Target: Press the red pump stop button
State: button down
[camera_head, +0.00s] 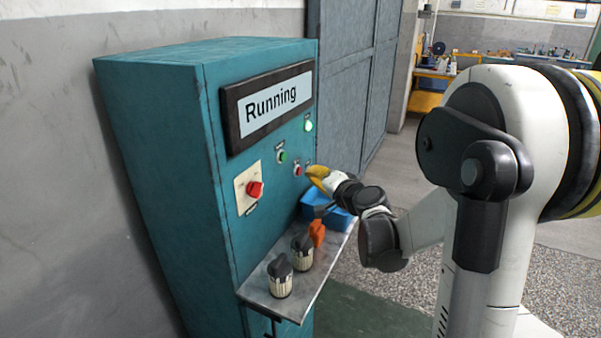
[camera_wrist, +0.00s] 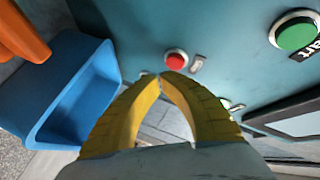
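The small red button (camera_head: 297,170) sits on the front of the teal cabinet (camera_head: 155,150), below and right of a green button (camera_head: 282,156). In the wrist view the red button (camera_wrist: 176,61) shows just beyond my yellow fingertips. My gripper (camera_head: 309,171) points at the panel close to the red button; in the wrist view its two fingers (camera_wrist: 161,76) come together at the tips, with nothing held. I cannot tell whether the tips touch the button. The display (camera_head: 271,106) reads "Running".
A larger red knob (camera_head: 255,190) sits on a pale plate lower left. A green lamp (camera_head: 308,125) is lit. The metal shelf (camera_head: 262,278) below holds two dark-topped cylinders (camera_head: 280,277), an orange item (camera_head: 317,233) and a blue bin (camera_head: 340,219) under my gripper.

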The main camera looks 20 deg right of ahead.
jog(key=shift+w+a, duration=0.25)
jog(key=shift+w, duration=0.1)
jog(key=shift+w+a, duration=0.25)
jog(key=shift+w, duration=0.05)
dwell(0.8)
jog(key=shift+d, duration=0.1)
jog(key=shift+s+d, duration=0.4)
jog(key=shift+s, duration=0.2)
jog(key=shift+s+d+b, duration=0.15)
jog(key=shift+s+d, duration=0.65)
jog(key=shift+s, duration=0.2)
jog(key=shift+s+d+b, duration=0.15)
jog(key=shift+s+d, duration=0.6)
jog(key=shift+s, duration=0.25)
